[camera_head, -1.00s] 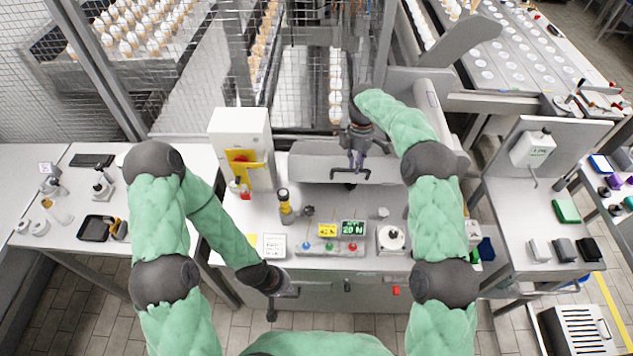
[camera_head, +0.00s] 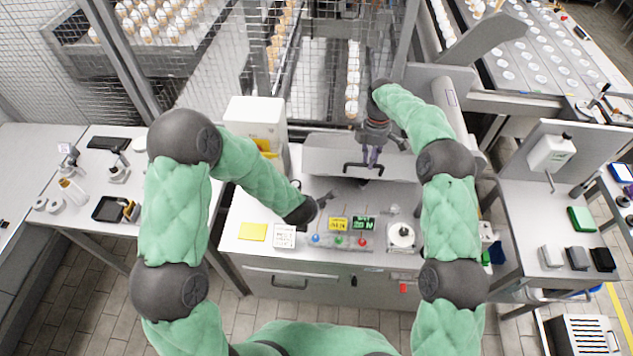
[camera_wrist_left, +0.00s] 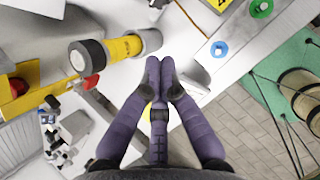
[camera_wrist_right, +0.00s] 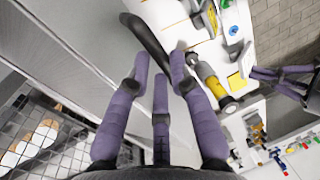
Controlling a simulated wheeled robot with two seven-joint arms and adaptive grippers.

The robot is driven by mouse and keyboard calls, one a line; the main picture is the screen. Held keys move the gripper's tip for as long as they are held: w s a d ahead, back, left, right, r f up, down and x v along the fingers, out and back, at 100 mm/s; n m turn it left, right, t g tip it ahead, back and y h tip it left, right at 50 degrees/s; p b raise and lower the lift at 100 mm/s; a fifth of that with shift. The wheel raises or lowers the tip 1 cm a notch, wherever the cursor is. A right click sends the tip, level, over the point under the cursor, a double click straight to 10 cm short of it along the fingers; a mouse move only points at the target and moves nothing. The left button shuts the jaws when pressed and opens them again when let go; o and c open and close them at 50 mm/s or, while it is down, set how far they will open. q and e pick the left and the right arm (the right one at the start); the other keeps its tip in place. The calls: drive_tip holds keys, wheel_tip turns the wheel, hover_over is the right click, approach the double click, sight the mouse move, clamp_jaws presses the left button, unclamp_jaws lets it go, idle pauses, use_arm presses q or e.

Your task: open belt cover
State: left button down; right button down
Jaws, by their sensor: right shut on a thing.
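The belt cover (camera_head: 325,155) is a grey panel at the back of the workbench, with a black bar handle (camera_head: 352,167). My right gripper (camera_head: 374,160) is at the handle and shut on it. In the right wrist view the black handle (camera_wrist_right: 146,38) runs between the fingers, beside the grey cover (camera_wrist_right: 85,35). Whether the cover is lifted off its seat is hard to tell. My left gripper (camera_head: 328,198) is over the bench, in front of the cover. In the left wrist view its fingertips (camera_wrist_left: 160,66) are together with nothing between them.
A yellow-black cylinder (camera_wrist_left: 122,48) is close by my left gripper. A button panel (camera_head: 340,240) with small displays stands at the bench front. A white box (camera_head: 255,118) with a yellow part stands left of the cover. Mesh fencing (camera_head: 220,75) is behind.

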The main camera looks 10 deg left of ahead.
use_arm(q)
wheel_tip(320, 180, up, 4)
drive_tip(key=w+d+n+t, duration=0.1)
drive_tip(key=w+d+n, duration=0.15)
drive_tip(key=n, duration=0.35)
use_arm(e)
drive_tip(key=shift+w+d, duration=0.1)
drive_tip(key=shift+w, duration=0.2)
use_arm(q)
drive_tip(key=w+f, duration=0.4)
drive_tip(key=w, duration=0.4)
drive_tip(key=shift+w+a+f, duration=0.25)
drive_tip(key=shift+a+f, duration=0.15)
drive_tip(key=shift+a, duration=0.05)
drive_tip(key=shift+w+r, duration=0.2)
drive_tip(key=shift+r, duration=0.65)
